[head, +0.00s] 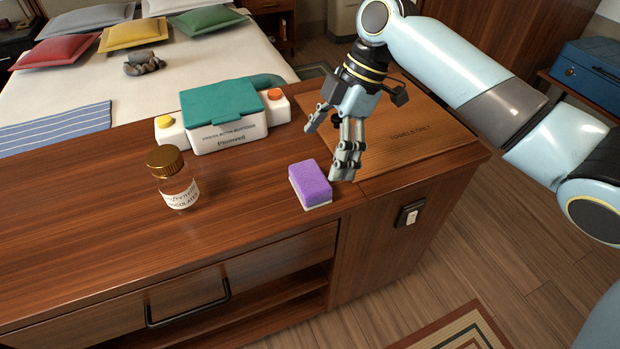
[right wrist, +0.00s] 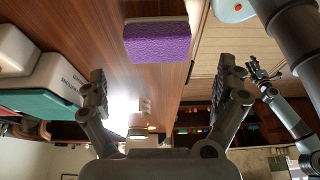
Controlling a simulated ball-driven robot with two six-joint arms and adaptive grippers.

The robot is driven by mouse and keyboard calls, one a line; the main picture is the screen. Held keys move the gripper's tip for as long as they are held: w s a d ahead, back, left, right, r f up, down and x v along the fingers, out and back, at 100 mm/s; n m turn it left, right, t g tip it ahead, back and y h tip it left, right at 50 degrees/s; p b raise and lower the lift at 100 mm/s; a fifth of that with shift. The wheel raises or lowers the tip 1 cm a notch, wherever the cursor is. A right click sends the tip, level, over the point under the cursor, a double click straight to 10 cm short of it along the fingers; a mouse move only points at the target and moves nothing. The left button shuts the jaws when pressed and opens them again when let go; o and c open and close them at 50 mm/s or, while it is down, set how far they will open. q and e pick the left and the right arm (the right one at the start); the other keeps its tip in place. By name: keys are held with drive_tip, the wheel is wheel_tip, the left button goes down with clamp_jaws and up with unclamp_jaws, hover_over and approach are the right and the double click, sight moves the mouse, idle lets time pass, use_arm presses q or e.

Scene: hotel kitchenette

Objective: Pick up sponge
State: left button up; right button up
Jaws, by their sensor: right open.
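The sponge (head: 309,184) is a small purple block with a pale underside. It lies on the wooden counter near its front edge. It also shows at the top of the right wrist view (right wrist: 157,41), beyond my fingertips. My right gripper (head: 328,150) is above the counter, just right of and behind the sponge in the head view. Its fingers are spread open and nothing is between them. In the right wrist view the two fingers (right wrist: 165,88) stand wide apart, with the sponge ahead of the gap between them.
A jar with a gold lid (head: 173,178) stands left of the sponge. A white box with a teal lid (head: 222,115) stands behind. A wooden board (head: 425,135) lies to the right. The counter's front left is clear. A bed (head: 200,60) is beyond.

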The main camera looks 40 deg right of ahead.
sight(312, 175)
drive_tip(key=x, duration=0.8)
drive_tip(key=shift+w+f, duration=0.15)
drive_tip(key=shift+c, duration=0.4)
drive_tip(key=c, duration=0.5)
drive_tip(key=shift+c, duration=0.2)
